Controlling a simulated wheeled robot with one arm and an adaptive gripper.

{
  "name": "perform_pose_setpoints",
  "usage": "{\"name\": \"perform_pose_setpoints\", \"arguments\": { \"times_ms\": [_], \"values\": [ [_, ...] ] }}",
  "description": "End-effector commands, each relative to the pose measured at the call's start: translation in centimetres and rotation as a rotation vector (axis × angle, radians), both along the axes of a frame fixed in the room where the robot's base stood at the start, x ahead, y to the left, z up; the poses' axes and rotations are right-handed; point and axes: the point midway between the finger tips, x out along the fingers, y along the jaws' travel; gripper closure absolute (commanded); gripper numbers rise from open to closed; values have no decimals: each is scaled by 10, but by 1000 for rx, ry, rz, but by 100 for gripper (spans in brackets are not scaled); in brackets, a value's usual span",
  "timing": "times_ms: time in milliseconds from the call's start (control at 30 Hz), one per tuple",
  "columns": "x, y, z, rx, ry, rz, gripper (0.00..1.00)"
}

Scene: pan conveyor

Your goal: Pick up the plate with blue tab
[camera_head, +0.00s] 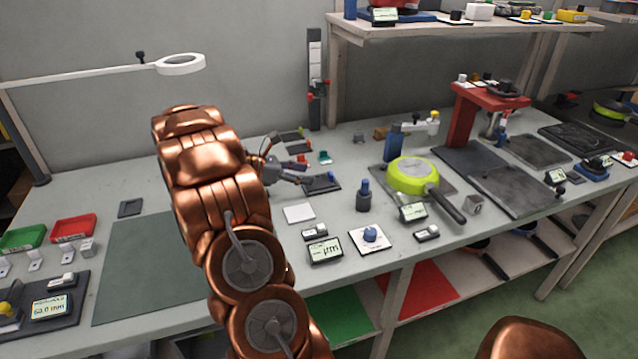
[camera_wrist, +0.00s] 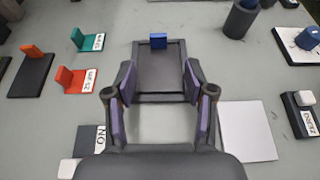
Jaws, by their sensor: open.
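The plate with the blue tab (camera_wrist: 158,72) is a dark flat rectangle lying on the table, its blue tab standing at the far edge in the wrist view. It also shows in the head view (camera_head: 322,184), just right of my fingers. My gripper (camera_wrist: 160,85) is open, with one finger at each side of the plate's near part. I cannot tell whether the fingers touch it. In the head view my gripper (camera_head: 302,176) is partly hidden behind my copper arm.
Plates with an orange tab (camera_wrist: 32,72), a red tab (camera_wrist: 75,80) and a green tab (camera_wrist: 88,41) lie to the left. A white square (camera_wrist: 247,130) lies right of the gripper. A dark blue-topped cylinder (camera_head: 363,195) and a green pan (camera_head: 412,175) stand further right.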

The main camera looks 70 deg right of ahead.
Motion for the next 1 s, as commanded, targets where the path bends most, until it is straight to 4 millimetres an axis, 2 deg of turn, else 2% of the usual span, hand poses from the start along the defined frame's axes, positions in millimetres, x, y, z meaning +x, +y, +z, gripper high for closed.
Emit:
{"name": "perform_pose_setpoints", "arguments": {
  "times_ms": [633, 933, 1000],
  "values": [
    [-50, -47, -15, 2, 0, -3, 46],
    [-53, -50, -17, 0, 0, -1, 46],
    [-53, -50, -17, 0, -1, -1, 51]
  ]
}}
